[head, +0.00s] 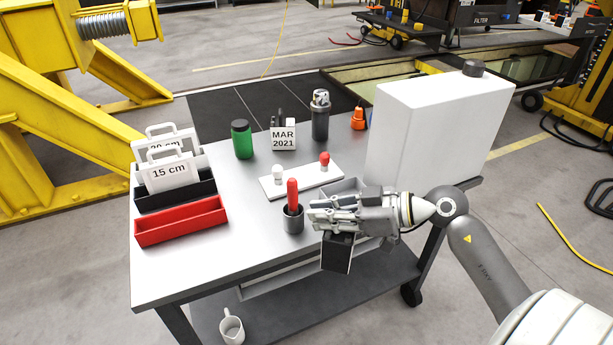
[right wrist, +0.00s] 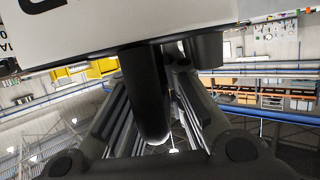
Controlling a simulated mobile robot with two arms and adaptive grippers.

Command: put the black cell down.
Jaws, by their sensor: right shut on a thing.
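The black cell (head: 338,252) is a dark box with a paler side. It hangs below my right gripper (head: 326,216), in front of the table's near edge in the head view. My right gripper is shut on it. In the right wrist view, a rounded black post (right wrist: 148,100) lies between the fingers, with a white lettered surface (right wrist: 130,28) close above. The cell's underside and most of its faces are hidden. My left gripper is not in view.
The metal table (head: 215,265) has bare room at front left. A red-handled tool in a dark cup (head: 293,218) stands just left of the gripper. A grey tray (head: 345,188) is partly hidden behind it. A large white container (head: 430,130) stands at right.

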